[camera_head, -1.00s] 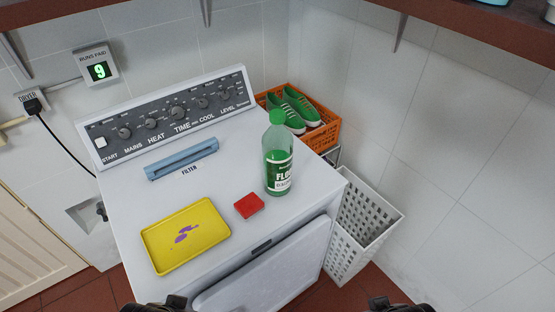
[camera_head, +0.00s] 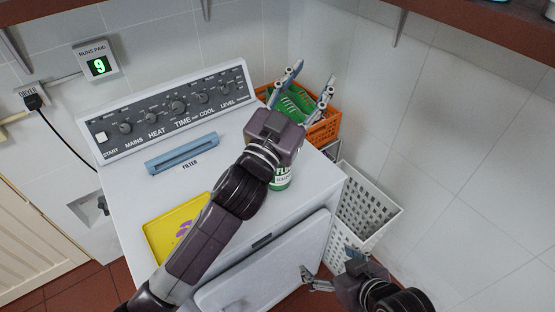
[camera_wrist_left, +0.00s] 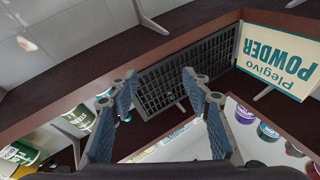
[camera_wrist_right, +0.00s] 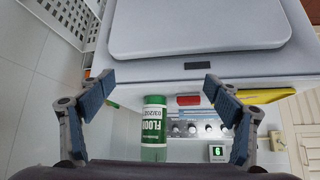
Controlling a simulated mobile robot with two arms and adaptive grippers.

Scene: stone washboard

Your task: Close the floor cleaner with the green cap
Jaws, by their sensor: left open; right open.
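The floor cleaner bottle (camera_head: 281,181) stands upright on the white machine's top. In the head view my left arm and gripper cover its upper part, including the green cap. The bottle also shows upside down in the right wrist view (camera_wrist_right: 154,125), with the cap end out of sight. My left gripper (camera_head: 314,76) is open and empty, its fingers pointing up and away over the orange crate area.
The yellow tray (camera_head: 160,240) is partly behind my left arm. A red block (camera_wrist_right: 189,100) lies near the bottle. An orange crate (camera_head: 325,132) with green shoes stands behind the machine, and a white basket (camera_head: 385,215) stands at its right. A shelf overhangs above.

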